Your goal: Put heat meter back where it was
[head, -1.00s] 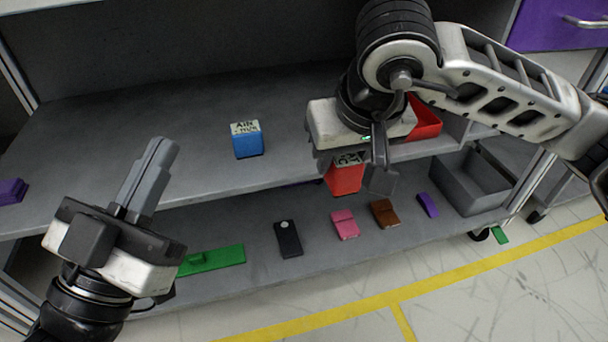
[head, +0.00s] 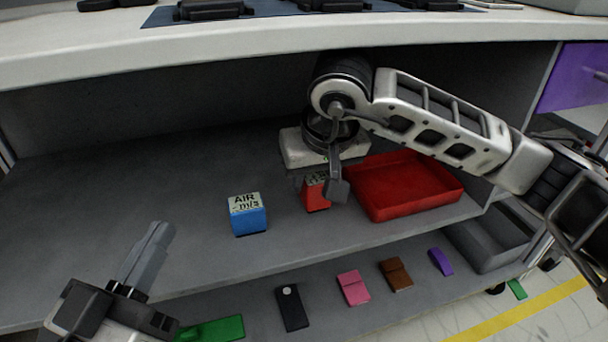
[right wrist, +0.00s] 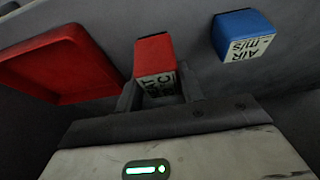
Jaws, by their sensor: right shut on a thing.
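The heat meter is a red block (head: 315,194) with a pale lettered label. My right gripper (head: 322,182) is shut on it, at the upper shelf between the blue block and the red tray; I cannot tell whether it touches the shelf. In the right wrist view the red heat meter (right wrist: 154,55) sits between the fingers, its label partly covered by them. My left gripper (head: 150,250) is at the lower left, away from the meter, its fingers close together and apparently empty.
A blue block labelled AIR m/s (head: 248,216) stands left of the meter. A red tray (head: 405,205) lies to its right. The lower shelf holds a black item (head: 291,308), a pink item (head: 353,288), a brown item (head: 396,274), a purple item (head: 441,262) and a grey bin (head: 485,245).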

